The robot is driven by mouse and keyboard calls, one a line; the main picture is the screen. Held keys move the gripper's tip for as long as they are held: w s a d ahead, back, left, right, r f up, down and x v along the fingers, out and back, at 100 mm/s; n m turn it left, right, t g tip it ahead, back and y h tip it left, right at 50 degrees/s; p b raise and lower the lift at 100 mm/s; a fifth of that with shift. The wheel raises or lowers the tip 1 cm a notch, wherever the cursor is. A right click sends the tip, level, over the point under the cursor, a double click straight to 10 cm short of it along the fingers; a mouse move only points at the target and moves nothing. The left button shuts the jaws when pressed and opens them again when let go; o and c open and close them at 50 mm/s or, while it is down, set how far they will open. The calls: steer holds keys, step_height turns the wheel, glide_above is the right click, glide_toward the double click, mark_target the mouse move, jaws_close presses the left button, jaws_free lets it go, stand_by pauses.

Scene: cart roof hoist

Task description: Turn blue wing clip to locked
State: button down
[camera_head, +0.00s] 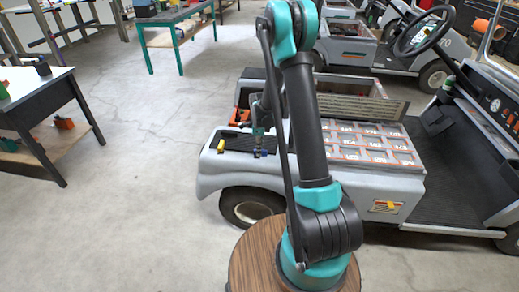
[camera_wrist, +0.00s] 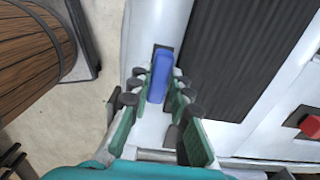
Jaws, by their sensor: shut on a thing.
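The blue wing clip (camera_wrist: 159,72) stands on the white cart body next to a ribbed black panel. In the wrist view it lies lengthwise between the two finger pads of my gripper (camera_wrist: 158,88), which are shut on it. A dark base shows behind its far end. In the head view my gripper (camera_head: 261,140) reaches down to the rear deck of the grey cart (camera_head: 355,179), and the clip (camera_head: 258,153) is a small dark blue spot below it. The clip's lock marking cannot be made out.
A yellow part (camera_head: 221,146) sits on the deck left of my gripper. The black panel (camera_wrist: 245,55) lies right of the clip, with a red knob (camera_wrist: 310,126) farther right. A workbench (camera_head: 40,87) stands at left; the floor between is clear.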

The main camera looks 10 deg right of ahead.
steer(key=shift+n, duration=0.3)
steer(key=n, duration=0.3)
steer(key=shift+w+n, duration=0.2)
steer(key=shift+n, duration=0.1)
steer(key=n, duration=0.4)
steer(key=shift+w+n, duration=0.25)
steer(key=shift+n, duration=0.05)
steer(key=n, duration=0.4)
steer(key=shift+w+a, duration=0.15)
steer(key=shift+w, duration=0.05)
steer(key=shift+w+a+n, duration=0.1)
steer(key=shift+a+n, duration=0.1)
steer(key=shift+n, duration=2.3)
steer(key=c, duration=1.4)
jaws_free()
steer(key=shift+r, duration=0.1)
